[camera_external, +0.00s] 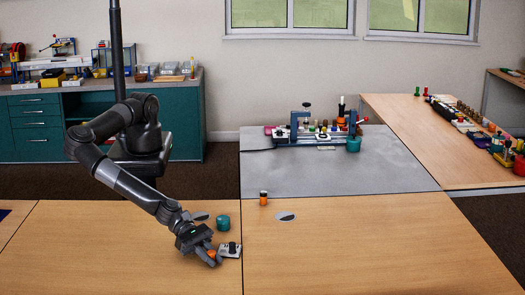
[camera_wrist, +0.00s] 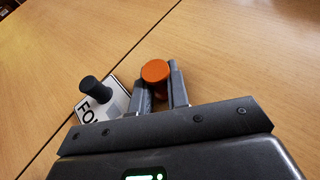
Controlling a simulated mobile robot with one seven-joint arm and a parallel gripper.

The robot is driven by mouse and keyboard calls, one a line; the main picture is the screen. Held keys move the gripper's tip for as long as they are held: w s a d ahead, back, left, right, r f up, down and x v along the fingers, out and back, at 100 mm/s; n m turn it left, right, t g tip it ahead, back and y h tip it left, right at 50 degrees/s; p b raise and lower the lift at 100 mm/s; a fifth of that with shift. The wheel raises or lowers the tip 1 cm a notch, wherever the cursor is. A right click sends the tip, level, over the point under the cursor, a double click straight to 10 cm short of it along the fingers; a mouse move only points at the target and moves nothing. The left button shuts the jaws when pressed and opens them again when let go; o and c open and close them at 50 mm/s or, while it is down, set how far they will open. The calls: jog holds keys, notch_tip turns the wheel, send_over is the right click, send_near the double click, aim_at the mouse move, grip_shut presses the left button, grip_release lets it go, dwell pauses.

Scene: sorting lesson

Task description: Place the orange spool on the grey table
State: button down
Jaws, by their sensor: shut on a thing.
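The orange spool (camera_wrist: 155,71) is between the two fingers of my gripper (camera_wrist: 162,88) in the wrist view, and the fingers are shut on it. In the external view my gripper (camera_external: 210,256) is low over the wooden table at the front, with the orange spool (camera_external: 212,254) at its fingertips. I cannot tell whether the spool touches the wood. The grey table (camera_external: 390,170) lies farther back and to the right, beyond the wooden tables.
A white block with a dark knob (camera_external: 230,250) is just right of my gripper. A teal cylinder (camera_external: 223,223) and an orange-and-black cylinder (camera_external: 263,198) stand nearby. A rack of tools (camera_external: 318,138) occupies the grey table's back; its front is clear.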

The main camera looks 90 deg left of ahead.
jog(key=shift+f, duration=0.15)
jog(key=c, duration=1.4)
grip_release()
jog(key=shift+r, duration=0.2)
jog(key=v, duration=1.1)
jog(key=shift+o, duration=0.6)
jog(key=shift+s+a+r, duration=0.15)
jog(key=shift+s+a, duration=0.15)
jog(key=shift+a, duration=0.05)
